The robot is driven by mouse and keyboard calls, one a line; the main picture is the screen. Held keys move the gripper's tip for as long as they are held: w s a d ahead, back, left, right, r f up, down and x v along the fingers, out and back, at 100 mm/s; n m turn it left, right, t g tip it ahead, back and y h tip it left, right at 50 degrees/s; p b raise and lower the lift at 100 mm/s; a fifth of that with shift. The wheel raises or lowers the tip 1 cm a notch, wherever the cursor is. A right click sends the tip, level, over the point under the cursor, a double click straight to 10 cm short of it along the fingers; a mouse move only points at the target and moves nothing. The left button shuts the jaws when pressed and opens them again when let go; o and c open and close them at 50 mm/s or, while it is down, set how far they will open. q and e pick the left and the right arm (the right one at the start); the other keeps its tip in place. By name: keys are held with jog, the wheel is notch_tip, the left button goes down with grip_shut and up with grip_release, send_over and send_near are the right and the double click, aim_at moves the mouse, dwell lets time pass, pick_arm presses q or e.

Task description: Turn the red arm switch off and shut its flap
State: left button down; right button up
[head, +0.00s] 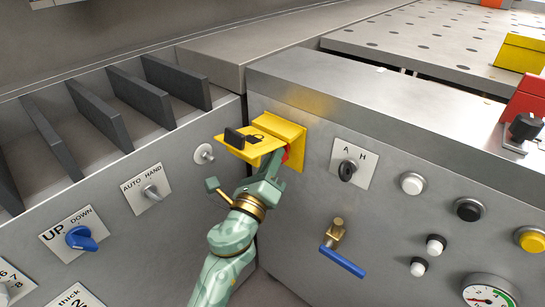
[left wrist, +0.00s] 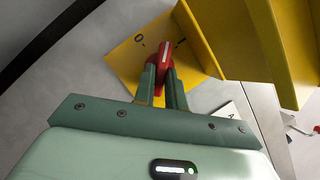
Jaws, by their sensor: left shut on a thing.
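The red arm switch (left wrist: 166,54) sits on a yellow plate (left wrist: 122,62) with a dark O mark beside the switch. My left gripper (left wrist: 162,84) is shut on the red switch, with one finger on each side of it. In the head view only a bit of red shows behind my left gripper (head: 277,160). The yellow flap (head: 266,128) stands open, sticking out above the switch, with a black catch on it. It also shows in the left wrist view (left wrist: 292,40), at upper right. The switch's exact position is hard to tell. My right gripper is out of view.
An A/H selector (head: 346,171) is right of the yellow plate. A brass valve with a blue handle (head: 342,261) juts out below. An AUTO/HAND switch (head: 152,191) and a blue UP/DOWN knob (head: 80,238) are at left. Several buttons fill the right panel.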

pick_arm(q)
jog(key=c, duration=1.4)
grip_release()
jog(key=shift+c, duration=0.2)
jog(key=b+v, duration=0.3)
jog(key=v, duration=1.3)
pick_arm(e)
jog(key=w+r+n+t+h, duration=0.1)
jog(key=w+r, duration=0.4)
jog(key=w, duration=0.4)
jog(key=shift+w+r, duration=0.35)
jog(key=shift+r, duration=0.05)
pick_arm(q)
jog(key=shift+s+a, duration=0.1)
jog(key=shift+a, duration=0.05)
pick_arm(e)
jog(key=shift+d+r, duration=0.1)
